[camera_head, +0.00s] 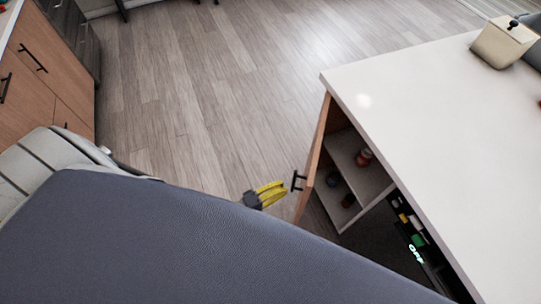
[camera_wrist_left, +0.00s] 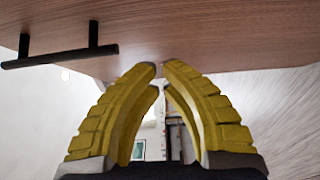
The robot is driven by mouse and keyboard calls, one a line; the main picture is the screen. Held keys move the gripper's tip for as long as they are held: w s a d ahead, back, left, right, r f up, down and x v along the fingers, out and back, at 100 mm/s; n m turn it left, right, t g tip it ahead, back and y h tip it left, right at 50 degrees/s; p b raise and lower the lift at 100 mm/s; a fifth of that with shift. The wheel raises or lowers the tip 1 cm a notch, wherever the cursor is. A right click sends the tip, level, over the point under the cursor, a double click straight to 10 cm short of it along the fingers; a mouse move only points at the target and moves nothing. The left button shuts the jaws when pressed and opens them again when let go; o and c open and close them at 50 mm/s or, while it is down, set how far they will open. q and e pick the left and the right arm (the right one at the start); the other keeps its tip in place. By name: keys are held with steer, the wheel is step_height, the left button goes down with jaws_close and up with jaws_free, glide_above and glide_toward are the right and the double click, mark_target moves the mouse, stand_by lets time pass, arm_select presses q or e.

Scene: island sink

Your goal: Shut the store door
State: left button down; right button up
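The store door (camera_head: 313,158) is a wooden cabinet door standing open at the left end of the white-topped island. It has a black bar handle (camera_head: 297,181) on its outer face. In the left wrist view the door's wood face (camera_wrist_left: 220,30) fills the top, with the handle (camera_wrist_left: 60,58) at upper left. My left gripper (camera_head: 284,190) has yellow fingers and is just left of the door, near the handle. Its fingertips (camera_wrist_left: 160,68) are together with nothing between them, close to the door; contact is unclear. My right gripper is not in view.
The open cabinet has a shelf (camera_head: 352,165) with several small jars. The white countertop (camera_head: 440,120) overhangs it, with a beige container (camera_head: 503,42) at the far right. Wooden drawers (camera_head: 35,75) stand at left. The wood floor (camera_head: 200,90) between is clear.

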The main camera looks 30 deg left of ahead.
arm_select(q)
steer(key=shift+w+d, duration=0.2)
steer(key=shift+d, duration=0.5)
steer(key=shift+w+d, duration=0.25)
steer(key=shift+d, duration=0.5)
steer(key=shift+w+d, duration=0.2)
steer(key=shift+d, duration=0.5)
